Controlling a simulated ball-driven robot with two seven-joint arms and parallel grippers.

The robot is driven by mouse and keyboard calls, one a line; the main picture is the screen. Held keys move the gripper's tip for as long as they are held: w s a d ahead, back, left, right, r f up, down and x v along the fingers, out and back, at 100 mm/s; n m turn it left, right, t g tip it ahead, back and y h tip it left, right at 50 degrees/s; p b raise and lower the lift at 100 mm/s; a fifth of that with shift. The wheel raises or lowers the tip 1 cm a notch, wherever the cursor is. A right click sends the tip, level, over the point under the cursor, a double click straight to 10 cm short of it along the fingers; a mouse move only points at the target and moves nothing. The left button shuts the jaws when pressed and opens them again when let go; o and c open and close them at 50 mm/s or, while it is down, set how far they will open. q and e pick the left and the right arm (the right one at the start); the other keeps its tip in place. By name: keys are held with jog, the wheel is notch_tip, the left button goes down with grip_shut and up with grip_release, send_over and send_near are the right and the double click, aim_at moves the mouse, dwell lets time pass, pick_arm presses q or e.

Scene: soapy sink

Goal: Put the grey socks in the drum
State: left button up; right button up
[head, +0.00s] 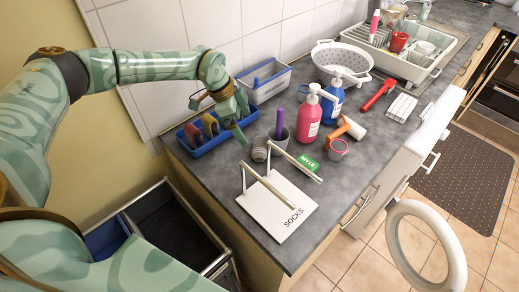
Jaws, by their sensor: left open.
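A small grey rolled bundle (260,150), which looks like the grey socks, sits on the dark worktop just behind a white board marked SOCKS (272,220). My left gripper (236,122) is over the right end of a blue tray (192,148), left of and behind the grey bundle. Its jaws are open with nothing visible between them, and it is apart from the bundle. A white round ring (426,199), apparently the open door of the drum, stands at the lower right. The drum's inside is hidden. My right gripper is out of view.
A colander (342,60) and dish rack (425,62) are farther back. An open drawer (170,225) lies below left.

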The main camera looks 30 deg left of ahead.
aim_at(259, 144)
pick_arm(q)
jog(key=x, duration=0.5)
jog(key=shift+w+f+b, duration=0.1)
jog(key=shift+b, duration=0.3)
jog(key=x, duration=0.2)
jog(key=d+b+x, duration=0.1)
jog(key=x, duration=0.2)
jog(key=c, duration=1.1)
jog(key=shift+r, duration=0.2)
